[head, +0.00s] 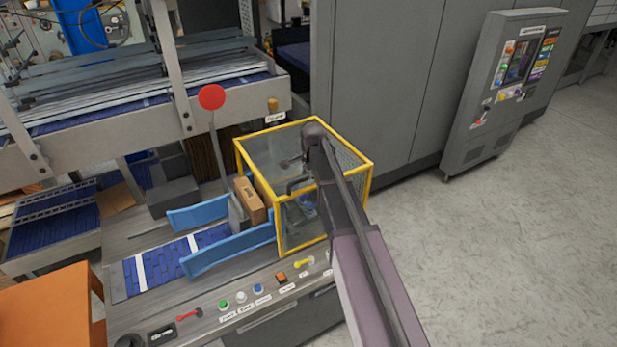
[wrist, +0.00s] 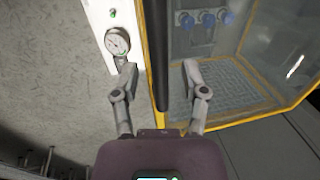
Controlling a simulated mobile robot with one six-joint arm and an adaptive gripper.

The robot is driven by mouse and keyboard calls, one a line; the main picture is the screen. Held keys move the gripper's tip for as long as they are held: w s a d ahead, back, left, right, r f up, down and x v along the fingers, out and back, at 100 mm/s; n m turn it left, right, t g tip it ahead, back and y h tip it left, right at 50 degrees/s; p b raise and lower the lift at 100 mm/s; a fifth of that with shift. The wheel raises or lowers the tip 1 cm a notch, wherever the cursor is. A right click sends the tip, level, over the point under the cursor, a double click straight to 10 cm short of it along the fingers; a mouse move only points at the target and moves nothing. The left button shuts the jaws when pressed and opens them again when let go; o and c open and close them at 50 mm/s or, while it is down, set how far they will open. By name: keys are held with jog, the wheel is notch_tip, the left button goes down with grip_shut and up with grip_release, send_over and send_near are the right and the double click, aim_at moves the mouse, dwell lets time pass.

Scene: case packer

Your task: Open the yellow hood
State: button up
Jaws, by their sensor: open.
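The yellow hood (head: 262,148) is a box of clear panels in a yellow frame. It stands closed over the right end of the conveyor, in the middle of the head view. In the wrist view its yellow frame (wrist: 238,118) fills the right side. My gripper (wrist: 157,68) is open, with one finger on each side of a dark bar (wrist: 155,45) that runs along the hood's edge. The bar looks like a handle; I cannot tell whether the fingers touch it. In the head view my arm hides part of the hood.
A brown carton (head: 250,200) stands on the conveyor left of the hood, between blue guides (head: 228,252). A red disc (head: 211,97) on a stem rises behind. A button panel (head: 240,308) runs along the front. Open floor lies right.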

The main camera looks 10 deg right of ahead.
jog(key=shift+c, duration=0.2)
grip_shut()
jog(key=shift+d, duration=0.2)
jog(key=shift+a, duration=0.15)
